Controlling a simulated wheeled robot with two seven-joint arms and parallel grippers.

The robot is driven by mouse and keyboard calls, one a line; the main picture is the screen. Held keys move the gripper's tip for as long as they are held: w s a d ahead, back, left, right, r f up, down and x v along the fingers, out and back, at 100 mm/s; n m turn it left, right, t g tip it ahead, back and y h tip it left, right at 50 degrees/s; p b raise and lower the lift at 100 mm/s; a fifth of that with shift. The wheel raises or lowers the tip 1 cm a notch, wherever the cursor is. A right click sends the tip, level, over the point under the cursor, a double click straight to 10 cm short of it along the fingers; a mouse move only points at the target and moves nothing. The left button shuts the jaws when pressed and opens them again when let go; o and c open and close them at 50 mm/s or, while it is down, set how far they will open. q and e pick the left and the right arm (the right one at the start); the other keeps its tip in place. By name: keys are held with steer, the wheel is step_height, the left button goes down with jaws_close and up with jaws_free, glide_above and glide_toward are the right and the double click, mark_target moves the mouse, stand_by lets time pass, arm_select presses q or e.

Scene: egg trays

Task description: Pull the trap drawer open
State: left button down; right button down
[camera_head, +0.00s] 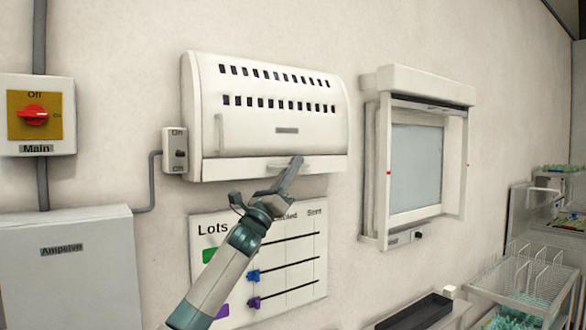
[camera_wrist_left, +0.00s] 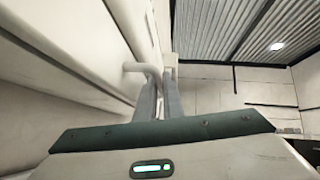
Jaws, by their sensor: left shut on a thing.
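The trap is a white wall-mounted box (camera_head: 270,115) with rows of dark slots, in the middle of the head view. Its drawer (camera_head: 232,170) is the white strip along the bottom, roughly flush with the box as far as I can see. A pale bar handle (camera_head: 318,165) is on the drawer front. My left gripper (camera_head: 295,163) reaches up to this handle and is shut on it. In the left wrist view the white handle (camera_wrist_left: 141,67) meets the tips of the two grey fingers (camera_wrist_left: 160,80). The fingers hide part of the handle. My right gripper is out of view.
An on/off switch box (camera_head: 175,152) is left of the trap. A lots board (camera_head: 290,275) hangs below, behind my left arm. A framed window unit (camera_head: 372,165) is to the right. Wire racks (camera_head: 515,275) and a dark tray (camera_head: 415,312) are lower right.

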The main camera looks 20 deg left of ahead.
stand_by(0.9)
arm_select(q)
steer(key=s+d+b, duration=0.4)
steer(key=s+d, duration=0.2)
steer(key=d, duration=0.2)
steer(key=shift+s+d+b, duration=0.3)
steer(key=shift+s, duration=0.05)
steer(key=c, duration=2.2)
jaws_free()
steer(key=shift+a+f, duration=0.1)
